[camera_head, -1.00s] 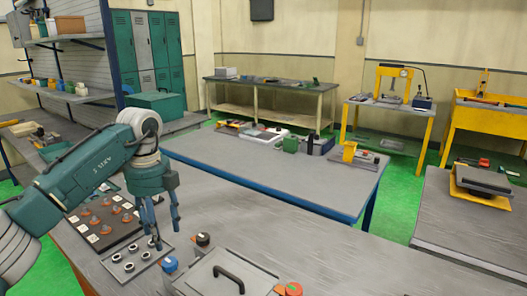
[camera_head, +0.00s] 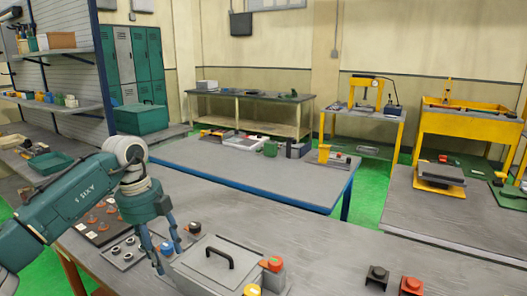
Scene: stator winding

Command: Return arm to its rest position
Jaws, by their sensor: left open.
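My left arm comes in from the left over the near grey table. Its gripper (camera_head: 166,258) points down with its fingers apart and nothing seen between them. It is between a tray with several dark rings (camera_head: 125,250) and a grey lidded box (camera_head: 222,268) with a black handle. I cannot tell how high the fingertips are above the table. My right gripper is not in view.
A dark board with several orange-brown parts (camera_head: 97,222) lies left of the gripper. Red (camera_head: 272,264), blue and orange knobs sit around the box. Black (camera_head: 377,276) and red (camera_head: 411,285) blocks stand at right. The table between is clear.

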